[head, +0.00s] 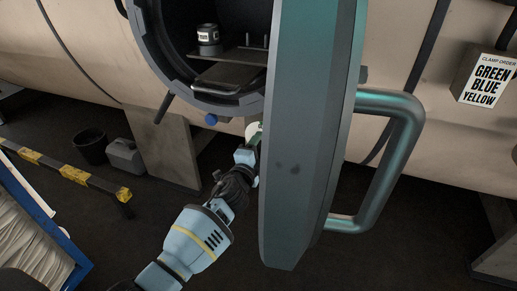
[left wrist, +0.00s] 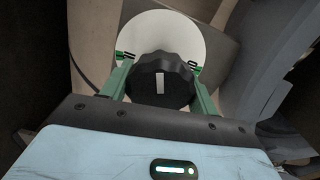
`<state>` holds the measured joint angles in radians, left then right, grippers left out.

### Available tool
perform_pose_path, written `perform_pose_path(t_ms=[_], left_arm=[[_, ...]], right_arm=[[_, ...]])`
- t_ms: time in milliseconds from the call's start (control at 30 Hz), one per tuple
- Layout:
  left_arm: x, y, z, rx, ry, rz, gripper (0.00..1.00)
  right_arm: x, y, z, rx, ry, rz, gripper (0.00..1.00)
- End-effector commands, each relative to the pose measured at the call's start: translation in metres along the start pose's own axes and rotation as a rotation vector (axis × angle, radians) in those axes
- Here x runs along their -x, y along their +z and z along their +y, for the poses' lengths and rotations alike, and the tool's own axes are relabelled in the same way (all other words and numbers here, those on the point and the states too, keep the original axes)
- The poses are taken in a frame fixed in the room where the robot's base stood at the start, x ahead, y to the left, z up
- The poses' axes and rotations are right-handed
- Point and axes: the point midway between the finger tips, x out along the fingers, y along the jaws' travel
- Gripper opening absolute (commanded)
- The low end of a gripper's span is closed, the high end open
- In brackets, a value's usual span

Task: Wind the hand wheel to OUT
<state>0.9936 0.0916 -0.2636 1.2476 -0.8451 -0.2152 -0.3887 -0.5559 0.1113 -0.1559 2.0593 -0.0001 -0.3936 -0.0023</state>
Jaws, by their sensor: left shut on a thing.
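The hand wheel (left wrist: 160,82) is a black knurled knob with a white bar on its face, in the left wrist view. The bar runs nearly upright in that picture. Behind the knob is a pale round disc (left wrist: 165,32) with small dark marks at its left and right edges, too small to read surely. My left gripper (left wrist: 158,88) has its green fingers on both sides of the knob and is shut on it. In the head view my left gripper (head: 252,138) is beside the open door, and the knob is mostly hidden there.
A large teal door (head: 305,140) with a tube handle (head: 400,150) stands open just right of my left gripper. The round opening holds a shelf (head: 230,55) with a small black jar (head: 208,36). A bucket (head: 90,146) and a yellow-black barrier (head: 75,174) are at left.

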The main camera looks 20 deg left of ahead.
Motion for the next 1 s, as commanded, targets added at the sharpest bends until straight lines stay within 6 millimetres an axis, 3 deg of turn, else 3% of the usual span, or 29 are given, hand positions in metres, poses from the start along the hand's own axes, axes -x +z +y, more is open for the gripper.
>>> perform_pose_path(t_ms=[1000], left_arm=[[0.0001, 0.0017, 0.0015, -0.969, 0.001, 0.000, 0.37]], right_arm=[[0.0089, -0.0050, -0.0006, 0.002, 0.001, 0.001, 0.36]])
